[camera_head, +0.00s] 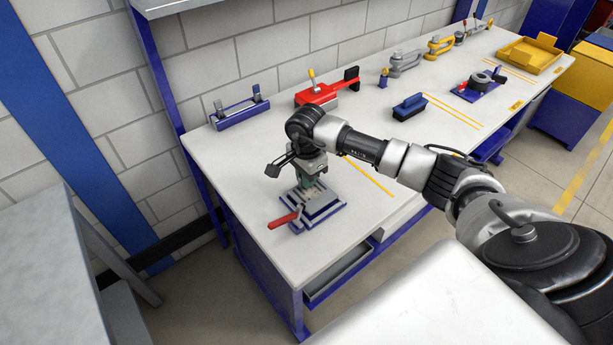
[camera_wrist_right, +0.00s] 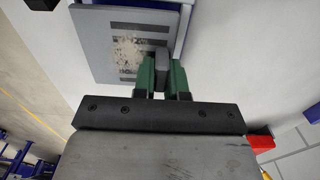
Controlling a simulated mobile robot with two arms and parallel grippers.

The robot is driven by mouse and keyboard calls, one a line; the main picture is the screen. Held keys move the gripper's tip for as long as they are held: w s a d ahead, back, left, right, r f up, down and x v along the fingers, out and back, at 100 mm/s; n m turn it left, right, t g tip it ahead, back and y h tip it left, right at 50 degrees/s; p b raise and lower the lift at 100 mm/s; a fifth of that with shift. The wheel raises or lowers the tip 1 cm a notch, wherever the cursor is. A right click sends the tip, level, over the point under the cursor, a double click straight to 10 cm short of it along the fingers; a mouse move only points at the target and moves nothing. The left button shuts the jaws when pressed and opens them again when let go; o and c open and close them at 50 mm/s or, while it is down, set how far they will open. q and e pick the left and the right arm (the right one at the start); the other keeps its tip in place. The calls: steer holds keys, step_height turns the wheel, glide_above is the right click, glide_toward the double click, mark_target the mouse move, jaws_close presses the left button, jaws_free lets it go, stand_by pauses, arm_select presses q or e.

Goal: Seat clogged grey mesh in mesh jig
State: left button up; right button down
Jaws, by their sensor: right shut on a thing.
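The mesh jig (camera_head: 338,209) is a blue fixture with a red-handled lever (camera_head: 283,220) near the front left corner of the bench. The grey mesh (camera_head: 322,205) is a flat grey plate at the jig. In the right wrist view the mesh (camera_wrist_right: 95,50) shows dark slots and a patch of tan dirt. My right gripper (camera_head: 309,183) points down over it. Its green fingers (camera_wrist_right: 160,75) are shut on a dark block at the plate's edge. I cannot tell whether the mesh lies flush in the jig. My left gripper is not in view.
A blue rack (camera_head: 238,114), a red tool (camera_head: 318,94), a blue block with a dark top (camera_head: 409,108) and a blue fixture (camera_head: 472,91) stand on the white bench (camera_head: 258,175). A yellow tray (camera_head: 526,57) is at the far end.

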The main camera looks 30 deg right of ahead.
stand_by(0.6)
steer(key=shift+f+b, duration=0.9)
steer(key=shift+b, duration=0.1)
steer(key=c, duration=1.1)
jaws_free()
step_height(320, 180, up, 11)
steer(key=shift+f+b, duration=0.1)
steer(key=shift+b, duration=0.35)
